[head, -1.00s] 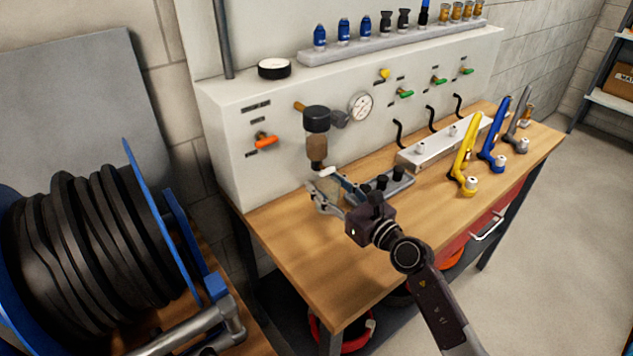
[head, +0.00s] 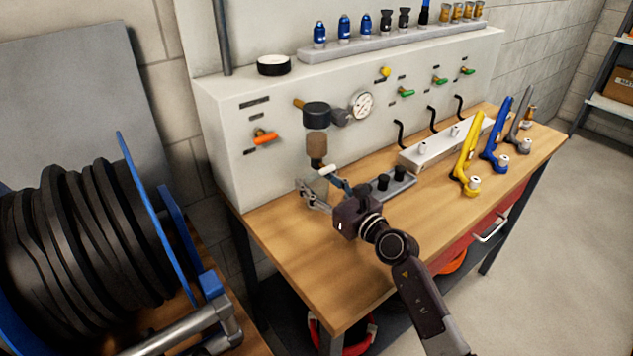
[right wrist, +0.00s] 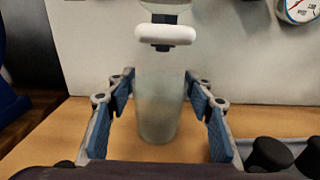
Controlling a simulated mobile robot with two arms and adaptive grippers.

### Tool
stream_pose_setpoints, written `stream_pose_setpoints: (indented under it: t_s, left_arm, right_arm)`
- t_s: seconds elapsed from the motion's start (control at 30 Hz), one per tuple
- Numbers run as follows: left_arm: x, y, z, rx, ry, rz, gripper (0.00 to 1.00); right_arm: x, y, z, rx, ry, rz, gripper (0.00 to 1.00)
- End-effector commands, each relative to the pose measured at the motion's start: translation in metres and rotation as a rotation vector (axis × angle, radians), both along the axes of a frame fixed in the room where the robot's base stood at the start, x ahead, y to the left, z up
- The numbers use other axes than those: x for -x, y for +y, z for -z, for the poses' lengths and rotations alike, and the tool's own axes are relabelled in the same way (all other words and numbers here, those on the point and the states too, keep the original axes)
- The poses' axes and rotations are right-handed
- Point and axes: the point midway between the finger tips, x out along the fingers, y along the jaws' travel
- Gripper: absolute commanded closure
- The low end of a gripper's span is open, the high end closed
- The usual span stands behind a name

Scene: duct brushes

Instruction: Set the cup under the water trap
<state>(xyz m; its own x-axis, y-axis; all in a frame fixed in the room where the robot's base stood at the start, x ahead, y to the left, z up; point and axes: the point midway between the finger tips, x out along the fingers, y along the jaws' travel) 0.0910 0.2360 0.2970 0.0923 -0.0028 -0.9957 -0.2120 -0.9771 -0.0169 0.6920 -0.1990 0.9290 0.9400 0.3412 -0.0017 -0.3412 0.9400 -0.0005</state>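The water trap (head: 317,146) hangs from the panel, with a black top and a brownish bowl. Its white drain piece (right wrist: 165,34) shows at the top of the right wrist view. The cup (right wrist: 160,105) is clear, frosted and upright, below the drain piece and close to the bench top. In the head view it is small and partly hidden by the fingers. My left gripper is out of view.
A grey holder with black knobs (head: 392,184) sits close to the right of my right gripper. A white manifold (head: 440,148) and yellow, blue and grey tools (head: 467,150) stand farther right. The bench front (head: 300,240) is clear. A hose reel (head: 90,230) stands left.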

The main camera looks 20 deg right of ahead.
Motion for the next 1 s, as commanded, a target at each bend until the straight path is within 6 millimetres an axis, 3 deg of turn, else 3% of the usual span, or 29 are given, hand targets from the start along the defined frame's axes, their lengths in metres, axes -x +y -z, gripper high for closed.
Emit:
stream_pose_setpoints:
  t_s: [0.1,0.47,1.0]
  left_arm:
    - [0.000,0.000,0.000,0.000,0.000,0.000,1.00]
    - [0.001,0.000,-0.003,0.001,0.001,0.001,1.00]
    - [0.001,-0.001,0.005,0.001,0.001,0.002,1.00]
  right_arm:
    - [0.000,0.000,0.000,0.000,0.000,0.000,0.38]
    - [0.002,-0.001,-0.004,-0.001,0.000,0.001,0.38]
    - [0.096,-0.035,-0.001,0.002,0.002,0.001,0.38]
